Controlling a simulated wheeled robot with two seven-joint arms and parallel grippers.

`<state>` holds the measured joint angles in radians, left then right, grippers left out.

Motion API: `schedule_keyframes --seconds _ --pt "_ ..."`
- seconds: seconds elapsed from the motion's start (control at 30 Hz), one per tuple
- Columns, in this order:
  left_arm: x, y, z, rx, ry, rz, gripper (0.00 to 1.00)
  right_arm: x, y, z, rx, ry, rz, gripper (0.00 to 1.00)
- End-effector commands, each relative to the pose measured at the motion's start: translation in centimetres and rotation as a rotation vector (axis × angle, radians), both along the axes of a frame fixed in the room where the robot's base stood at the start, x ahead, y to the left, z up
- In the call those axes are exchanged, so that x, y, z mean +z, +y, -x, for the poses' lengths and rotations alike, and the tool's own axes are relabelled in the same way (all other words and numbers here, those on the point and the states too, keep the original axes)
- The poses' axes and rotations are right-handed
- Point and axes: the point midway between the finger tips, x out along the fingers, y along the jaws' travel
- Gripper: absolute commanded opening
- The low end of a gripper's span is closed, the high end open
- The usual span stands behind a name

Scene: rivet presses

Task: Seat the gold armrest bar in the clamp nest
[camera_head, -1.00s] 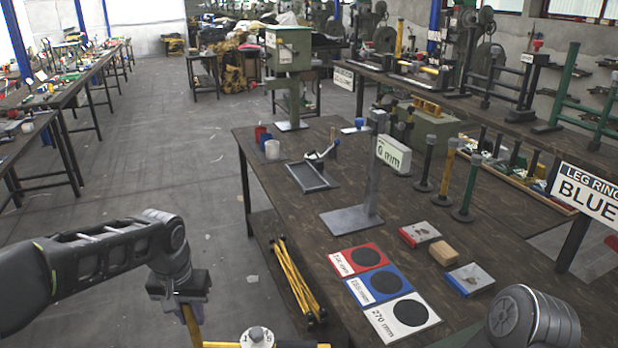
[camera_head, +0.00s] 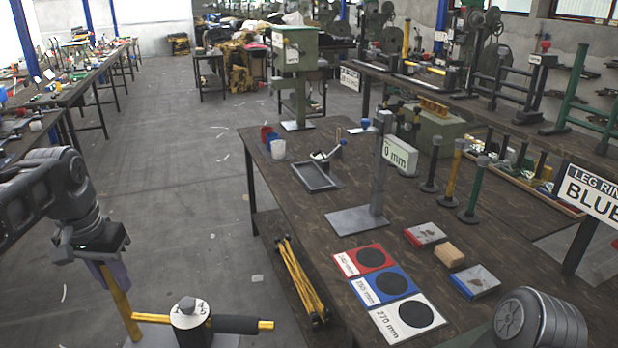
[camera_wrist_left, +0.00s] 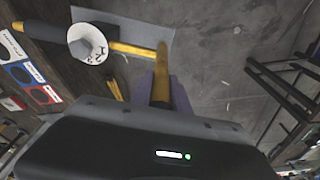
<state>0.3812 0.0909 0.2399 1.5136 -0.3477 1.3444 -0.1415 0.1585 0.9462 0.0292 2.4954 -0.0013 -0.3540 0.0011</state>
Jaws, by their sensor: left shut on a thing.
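My left gripper (camera_head: 115,278) is shut on a gold bar (camera_head: 123,308) that slants down from its purple fingers. In the left wrist view, the gripper (camera_wrist_left: 163,92) holds the bar (camera_wrist_left: 161,68) near the bottom middle. A gold crosspiece with a black sleeve (camera_head: 236,324) meets the bar's far part; I cannot tell whether they are joined. A round white-topped disc with a grey knob (camera_head: 188,311) stands at the crosspiece, over a grey plate (camera_wrist_left: 150,35). I cannot tell which part is the clamp nest. My right gripper is out of view.
The dark bench (camera_head: 300,212) at right carries a grey post stand (camera_head: 379,180), red, blue and white mats (camera_head: 385,285), and several small blocks and posts. Yellow rods (camera_head: 300,280) lie on its lower shelf. The floor left of the bench is mostly clear.

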Motion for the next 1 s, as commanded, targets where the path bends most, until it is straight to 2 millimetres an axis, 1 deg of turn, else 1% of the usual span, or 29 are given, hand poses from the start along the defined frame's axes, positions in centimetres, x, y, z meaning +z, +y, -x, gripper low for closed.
schedule_keyframes --seconds 0.53,0.67,0.77,0.87,1.0 --pt "0.0 -0.1 -0.1 0.0 -0.002 0.0 0.0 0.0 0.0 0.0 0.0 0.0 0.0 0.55" --pt "-0.2 -0.4 -0.2 -0.001 0.0 0.001 0.0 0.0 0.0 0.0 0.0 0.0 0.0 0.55" --pt "-0.8 -1.1 -0.6 0.001 0.002 0.001 0.0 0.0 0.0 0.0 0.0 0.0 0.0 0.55" --pt "-1.8 -2.4 -1.2 0.003 0.004 0.0 0.0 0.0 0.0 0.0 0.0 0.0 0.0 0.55" --pt "-3.9 -5.1 -2.2 0.008 0.007 -0.001 0.0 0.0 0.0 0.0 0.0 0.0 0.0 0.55"
